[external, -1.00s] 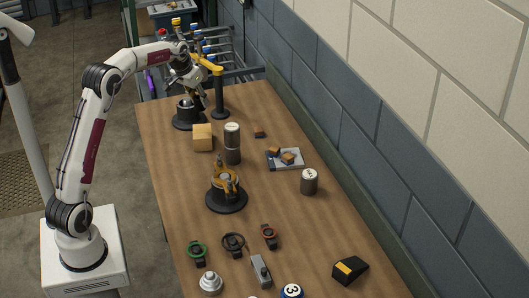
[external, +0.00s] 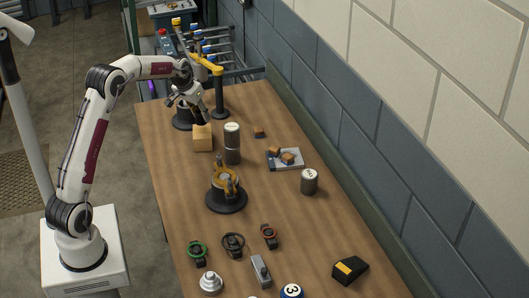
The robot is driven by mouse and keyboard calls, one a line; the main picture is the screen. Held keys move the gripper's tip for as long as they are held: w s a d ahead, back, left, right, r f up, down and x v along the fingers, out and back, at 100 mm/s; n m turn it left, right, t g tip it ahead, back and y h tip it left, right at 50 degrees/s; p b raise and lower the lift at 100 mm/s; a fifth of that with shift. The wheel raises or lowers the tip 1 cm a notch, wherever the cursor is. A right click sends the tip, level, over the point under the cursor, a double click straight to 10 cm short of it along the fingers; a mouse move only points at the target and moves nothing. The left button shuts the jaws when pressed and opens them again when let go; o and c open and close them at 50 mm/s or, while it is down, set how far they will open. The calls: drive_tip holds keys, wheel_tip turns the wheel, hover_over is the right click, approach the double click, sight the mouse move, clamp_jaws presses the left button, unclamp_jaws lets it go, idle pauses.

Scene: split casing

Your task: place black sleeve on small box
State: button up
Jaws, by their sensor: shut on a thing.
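The small box (external: 203,140) is a tan cube on the left part of the table, towards the far end. My gripper (external: 205,116) is right above it, tilted, with its fingertips near the box's top. My gripper is shut on a dark piece that looks like the black sleeve, mostly hidden by the fingers and hard to make out at this size. I cannot tell whether the piece touches the box. A black round-based stand (external: 185,118) is just behind and left of the box, partly hidden by my gripper.
A grey stacked cylinder (external: 232,145) stands close to the right of the box. A yellow-topped post (external: 219,95) rises behind my gripper. A round black fixture (external: 227,197) with orange parts stands nearer. A grey tray (external: 292,164) and a can (external: 309,182) lie further right.

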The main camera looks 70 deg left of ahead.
drive_tip(key=shift+f, duration=1.75)
drive_tip(key=shift+f, duration=0.1)
drive_tip(key=o, duration=1.2)
drive_tip(key=shift+o, duration=0.2)
drive_tip(key=v, duration=1.2)
